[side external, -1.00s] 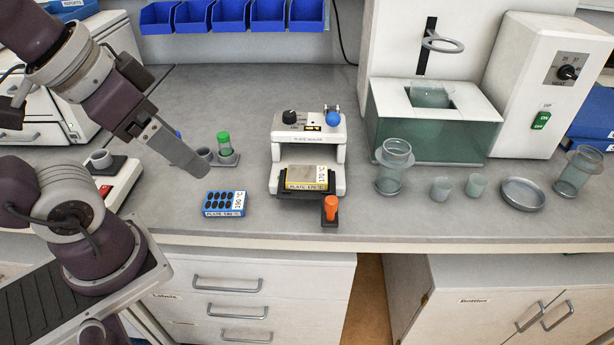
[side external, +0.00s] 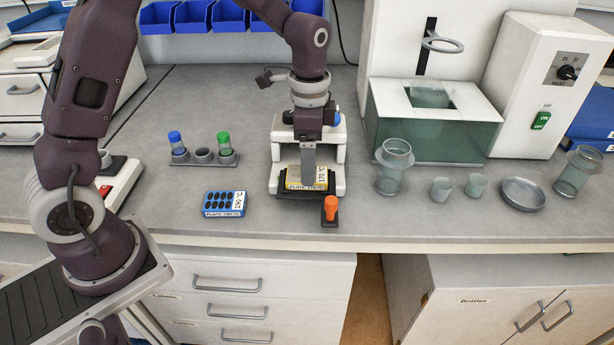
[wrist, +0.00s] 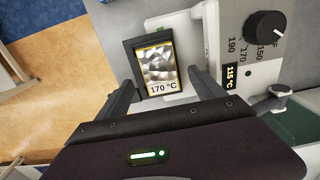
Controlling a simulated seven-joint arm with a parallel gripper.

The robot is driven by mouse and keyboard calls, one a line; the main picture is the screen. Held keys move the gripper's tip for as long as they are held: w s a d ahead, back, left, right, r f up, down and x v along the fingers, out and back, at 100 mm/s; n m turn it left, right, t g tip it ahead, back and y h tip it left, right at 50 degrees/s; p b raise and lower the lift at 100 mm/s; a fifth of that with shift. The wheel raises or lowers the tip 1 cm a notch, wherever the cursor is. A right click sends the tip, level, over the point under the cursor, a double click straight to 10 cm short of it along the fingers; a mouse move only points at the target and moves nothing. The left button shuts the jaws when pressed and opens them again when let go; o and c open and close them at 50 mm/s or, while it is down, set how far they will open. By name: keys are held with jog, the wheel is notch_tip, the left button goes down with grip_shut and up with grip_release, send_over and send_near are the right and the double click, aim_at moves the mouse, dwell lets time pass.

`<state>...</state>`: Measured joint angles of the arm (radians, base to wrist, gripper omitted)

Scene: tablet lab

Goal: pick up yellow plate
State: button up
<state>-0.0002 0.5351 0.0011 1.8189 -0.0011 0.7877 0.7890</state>
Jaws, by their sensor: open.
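The yellow plate (side external: 293,181) has a yellow edge, a silvery top and a 170 °C label. It sits in the dark tray at the front of the white plate sealer (side external: 340,160). In the wrist view the yellow plate (wrist: 160,68) lies ahead of and between my fingers. My gripper (side external: 308,182) points down at the plate in the side view and hides part of it. In the wrist view my gripper (wrist: 162,85) is open, with nothing held. I cannot tell whether the fingers touch the plate.
A rack with blue- and green-capped tubes (side external: 204,157) is behind left. Glassware (side external: 394,166) stands to the right.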

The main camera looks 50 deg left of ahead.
notch_tip(320, 180, down, 3)
jog(key=shift+w+d+f, duration=0.1)
jog(key=shift+w+f, duration=0.05)
jog(key=shift+f, duration=0.05)
jog(key=c, duration=1.4)
